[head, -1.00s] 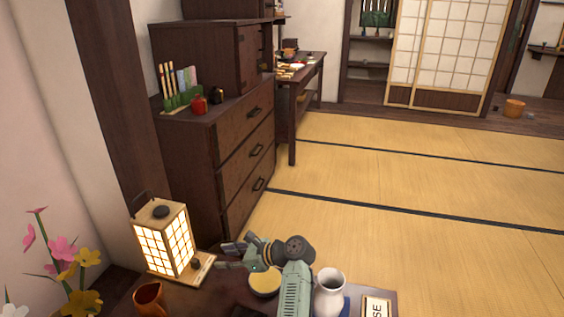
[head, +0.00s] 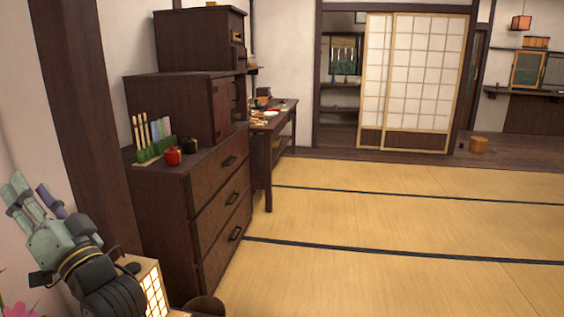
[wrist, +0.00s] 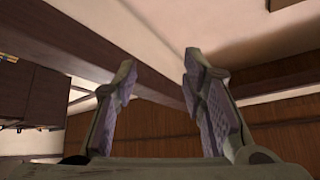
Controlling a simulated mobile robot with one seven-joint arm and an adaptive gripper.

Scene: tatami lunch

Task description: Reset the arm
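My gripper (head: 38,212) is raised at the lower left in the head view, in front of the pale wall and the dark wooden post. Its fingers point up and to the left. In the wrist view my gripper (wrist: 155,85) shows two fingers spread apart, with nothing between them. The wrist camera looks up at the wall and ceiling beams. The lantern (head: 153,289) stands behind and below my wrist, partly hidden by it.
A stepped dark wooden chest (head: 195,215) stands right of my arm, with a red pot (head: 173,156) on top. A side table (head: 270,125) stands beyond it. The tatami floor (head: 400,230) to the right is open. Pink flowers (head: 20,309) show at the bottom left corner.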

